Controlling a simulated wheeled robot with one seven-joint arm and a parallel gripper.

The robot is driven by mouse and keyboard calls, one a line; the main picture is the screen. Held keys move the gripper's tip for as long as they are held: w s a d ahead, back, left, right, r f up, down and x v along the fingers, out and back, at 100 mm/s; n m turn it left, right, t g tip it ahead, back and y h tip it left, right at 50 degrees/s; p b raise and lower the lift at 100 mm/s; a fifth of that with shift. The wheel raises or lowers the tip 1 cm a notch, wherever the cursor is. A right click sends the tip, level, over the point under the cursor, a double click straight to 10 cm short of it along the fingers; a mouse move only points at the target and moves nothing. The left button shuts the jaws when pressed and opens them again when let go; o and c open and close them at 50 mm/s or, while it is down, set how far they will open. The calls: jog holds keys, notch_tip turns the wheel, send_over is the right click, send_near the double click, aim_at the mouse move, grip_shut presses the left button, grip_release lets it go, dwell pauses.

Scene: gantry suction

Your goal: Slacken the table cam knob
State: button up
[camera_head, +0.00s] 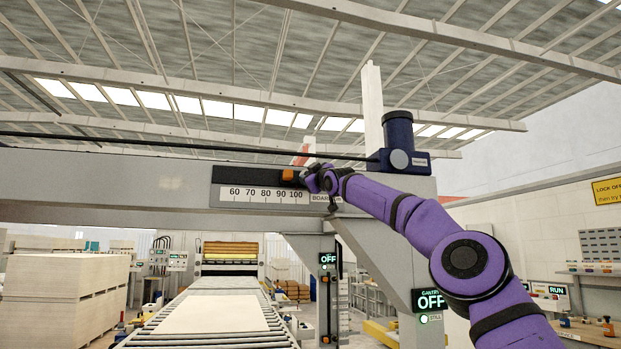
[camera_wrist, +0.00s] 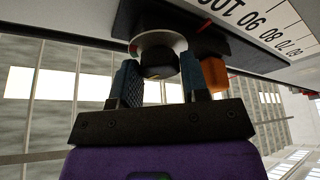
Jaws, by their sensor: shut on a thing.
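My purple arm reaches up to the gantry beam, and my gripper (camera_head: 318,180) is at the right end of the beam's scale. In the wrist view my gripper (camera_wrist: 158,80) has its two fingers on either side of a dark round knob (camera_wrist: 158,66) and is shut on it. The knob sits in front of a pale round disc (camera_wrist: 150,45) on the beam's face. In the head view the gripper hides the knob, and I cannot read a name for it.
An orange block (camera_head: 288,175) on the scale strip (camera_head: 262,196) is close beside the gripper; it also shows beside the right finger (camera_wrist: 214,74). A dark blue motor (camera_head: 398,138) stands on the beam to the right. The roller conveyor (camera_head: 270,331) runs below.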

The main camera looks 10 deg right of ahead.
jog(key=o, duration=0.9)
jog(key=shift+s, duration=0.1)
jog(key=shift+v, duration=5.3)
